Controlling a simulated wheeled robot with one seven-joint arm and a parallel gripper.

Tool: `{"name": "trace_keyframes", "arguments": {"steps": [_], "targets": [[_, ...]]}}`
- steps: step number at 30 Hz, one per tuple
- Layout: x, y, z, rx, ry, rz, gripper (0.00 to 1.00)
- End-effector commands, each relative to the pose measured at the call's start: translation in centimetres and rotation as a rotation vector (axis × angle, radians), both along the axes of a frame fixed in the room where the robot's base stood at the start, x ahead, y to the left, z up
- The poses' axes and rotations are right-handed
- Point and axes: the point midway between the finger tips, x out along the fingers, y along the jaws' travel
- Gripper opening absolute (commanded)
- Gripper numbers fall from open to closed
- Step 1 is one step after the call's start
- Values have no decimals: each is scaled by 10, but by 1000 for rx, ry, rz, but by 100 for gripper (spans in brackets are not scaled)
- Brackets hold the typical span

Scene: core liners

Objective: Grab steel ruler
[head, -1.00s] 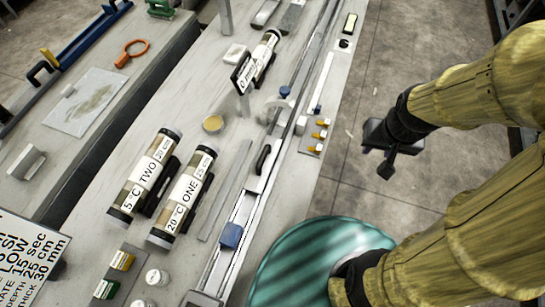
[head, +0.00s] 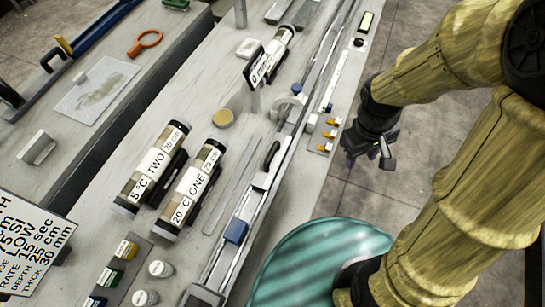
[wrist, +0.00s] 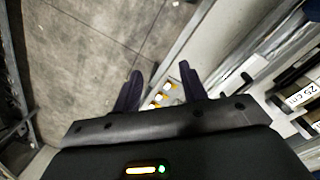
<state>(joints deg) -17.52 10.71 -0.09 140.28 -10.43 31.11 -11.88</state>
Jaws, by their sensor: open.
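A thin flat grey strip (head: 231,188), which looks like the steel ruler, lies on the bench between the core tube marked ONE (head: 192,190) and the long metal rail (head: 262,190). No markings can be read on it. My gripper (head: 370,158) is open and empty, off the bench's right edge, well to the right of the strip. In the wrist view its two dark fingers (wrist: 160,88) stand apart over the floor and the bench edge. I cannot make out the strip in the wrist view.
The core tube marked TWO (head: 152,168) lies left of ONE. A blue block (head: 235,231) sits on the rail. Yellow clips (head: 329,133) line the bench's right edge. A round teal-topped thing (head: 320,262) stands beside the bench. Open floor (head: 400,200) lies right.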

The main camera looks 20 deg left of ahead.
Motion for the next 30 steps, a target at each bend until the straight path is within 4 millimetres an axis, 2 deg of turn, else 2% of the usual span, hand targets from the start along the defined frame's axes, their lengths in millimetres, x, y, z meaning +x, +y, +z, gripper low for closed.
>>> {"name": "trace_keyframes", "arguments": {"steps": [1,3,17,23,30], "targets": [[-3,15,-9,-39,48,133,42],[-8,30,-17,-95,109,306,42],[-38,126,-63,-580,464,1373,42],[-59,175,-80,-877,597,1773,42],[-100,242,-100,-1331,729,2157,42]]}}
